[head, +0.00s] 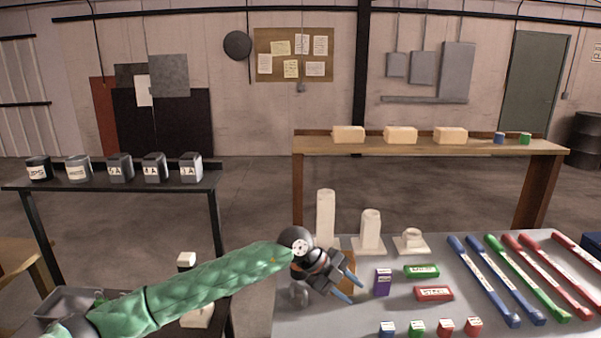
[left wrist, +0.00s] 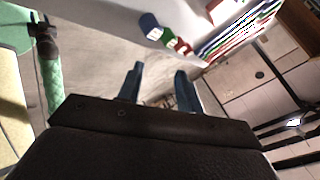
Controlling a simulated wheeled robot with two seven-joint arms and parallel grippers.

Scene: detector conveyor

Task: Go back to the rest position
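My left arm in its green sleeve reaches in from the left in the head view. My left gripper (head: 355,291) is over the near left part of the grey table (head: 300,322). Its two blue fingers are apart, and no held object shows between them. The left wrist view also shows the two fingers (left wrist: 158,75) spread, with a small blurred brownish patch behind them. My right gripper does not show in the head view. A green sleeve with a dark end at the left of the left wrist view may be my right arm, but its fingers cannot be made out.
Beside the left gripper stand a purple box (head: 383,281), a green box (head: 421,270) and a red box (head: 433,293). White stepped pieces (head: 370,230) stand behind; long coloured bars (head: 525,278) lie right. A dark table (head: 110,185) with several canisters stands left.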

